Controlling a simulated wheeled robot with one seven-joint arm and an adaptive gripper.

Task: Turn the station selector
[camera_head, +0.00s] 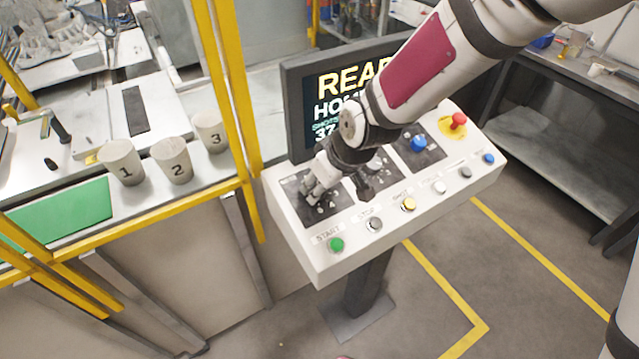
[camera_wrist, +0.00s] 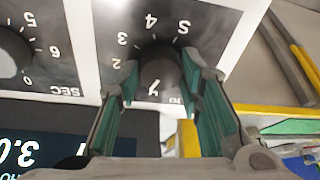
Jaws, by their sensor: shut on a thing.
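The station selector (camera_wrist: 158,78) is a dark round knob on a black plate, with white numbers around it that read upside down in the wrist view. My gripper (camera_wrist: 160,86) has one green-padded finger on each side of the knob and is shut on it. In the head view my gripper (camera_head: 317,190) points down at the left black plate of the white control console (camera_head: 320,262). The knob is mostly hidden there by the fingers. The knob's pointer direction is hard to read.
A second dial marked SEC (camera_wrist: 12,55) sits beside the selector. A screen (camera_head: 297,110) stands behind, partly covered by my arm. A green button (camera_head: 336,244), a yellow button (camera_head: 408,204), a blue knob (camera_head: 418,143) and a red button (camera_head: 459,120) are on the console.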

